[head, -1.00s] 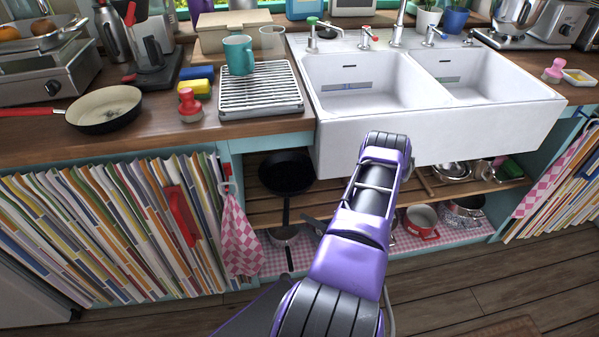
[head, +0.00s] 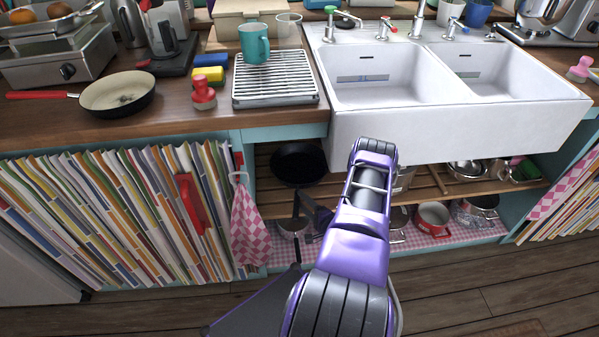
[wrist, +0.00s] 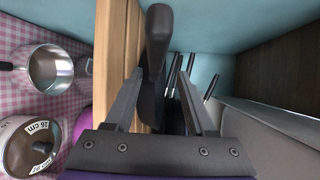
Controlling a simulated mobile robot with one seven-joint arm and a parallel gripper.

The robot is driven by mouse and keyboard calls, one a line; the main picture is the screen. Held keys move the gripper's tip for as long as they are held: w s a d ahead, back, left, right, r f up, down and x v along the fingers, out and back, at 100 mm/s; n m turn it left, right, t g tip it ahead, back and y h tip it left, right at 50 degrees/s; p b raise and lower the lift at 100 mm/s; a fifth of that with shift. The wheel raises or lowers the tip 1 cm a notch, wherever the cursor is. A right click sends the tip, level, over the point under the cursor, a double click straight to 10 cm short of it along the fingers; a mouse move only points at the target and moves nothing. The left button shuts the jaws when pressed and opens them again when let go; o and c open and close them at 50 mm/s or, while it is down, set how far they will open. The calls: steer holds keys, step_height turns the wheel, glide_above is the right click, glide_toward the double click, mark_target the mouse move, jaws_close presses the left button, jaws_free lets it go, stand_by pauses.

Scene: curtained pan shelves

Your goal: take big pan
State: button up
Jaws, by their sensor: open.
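A large black pan (head: 298,163) lies on the slatted shelf under the sink, left of my arm. Its dark handle (wrist: 157,40) points out over the shelf's front edge. My gripper (wrist: 162,85) is open, with one finger on each side of the handle in the wrist view; I see no clear contact. In the head view my gripper (head: 312,210) is at the shelf front, partly hidden by my arm. Part of the pan shows dark between the fingers in the wrist view.
A pink checkered towel (head: 250,225) hangs left of the opening. The white sink (head: 450,130) overhangs the shelf. A cream pan (head: 117,94) sits on the counter.

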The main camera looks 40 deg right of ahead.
steer(key=w, duration=0.1)
steer(key=w+f, duration=0.1)
steer(key=w, duration=0.1)
steer(key=w+d, duration=0.1)
steer(key=w, duration=0.1)
steer(key=shift+f+b, duration=0.2)
steer(key=shift+b, duration=0.2)
jaws_close()
stand_by(0.7)
steer(key=shift+d+r, duration=0.1)
steer(key=shift+r, duration=0.05)
stand_by(0.4)
